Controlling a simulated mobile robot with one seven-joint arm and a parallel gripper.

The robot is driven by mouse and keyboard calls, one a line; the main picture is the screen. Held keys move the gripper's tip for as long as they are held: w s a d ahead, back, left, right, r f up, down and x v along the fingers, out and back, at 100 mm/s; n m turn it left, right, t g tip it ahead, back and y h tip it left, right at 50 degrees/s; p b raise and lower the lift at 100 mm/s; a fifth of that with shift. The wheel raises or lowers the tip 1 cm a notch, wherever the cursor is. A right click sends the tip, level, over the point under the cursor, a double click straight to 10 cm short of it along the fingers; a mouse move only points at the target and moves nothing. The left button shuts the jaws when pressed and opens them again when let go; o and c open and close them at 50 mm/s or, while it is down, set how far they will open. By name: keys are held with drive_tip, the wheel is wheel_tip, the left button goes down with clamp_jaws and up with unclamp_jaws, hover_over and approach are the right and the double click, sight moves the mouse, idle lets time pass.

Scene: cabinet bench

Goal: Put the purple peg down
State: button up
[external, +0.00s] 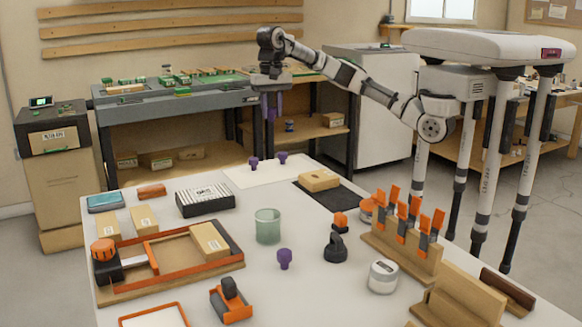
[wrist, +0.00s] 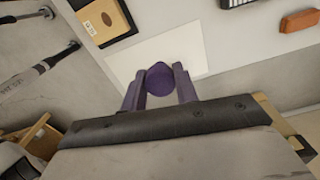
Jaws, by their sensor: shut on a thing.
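My gripper (external: 271,112) hangs pointing down, well above the white sheet (external: 240,180) at the far end of the table. In the wrist view my gripper (wrist: 159,72) is shut on a purple peg (wrist: 160,80), whose rounded end shows between the two purple-grey fingers. In the external view the held peg is hard to tell from the fingers. Two other purple pegs stand on or at the back of the sheet, one at left (external: 254,162) and one at right (external: 282,158). Another purple peg (external: 285,258) stands near the table's middle.
A dark mat (external: 338,200) with a tan block (external: 319,181) lies right of the sheet. A black slotted box (external: 205,202) stands to its left. A green cup (external: 268,226) stands nearer the camera. The front of the sheet is bare.

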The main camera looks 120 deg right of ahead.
hover_over(273, 177)
drive_tip(key=shift+m, duration=0.3)
wheel_tip(273, 177, down, 15)
drive_tip(key=shift+f, duration=2.5)
drive_tip(key=shift+f, duration=0.1)
drive_tip(key=o, duration=0.5)
drive_tip(key=shift+f, duration=0.1)
drive_tip(key=o, duration=0.4)
drive_tip(key=shift+o, duration=0.2)
wheel_tip(273, 177, up, 12)
drive_tip(key=shift+r, duration=0.25)
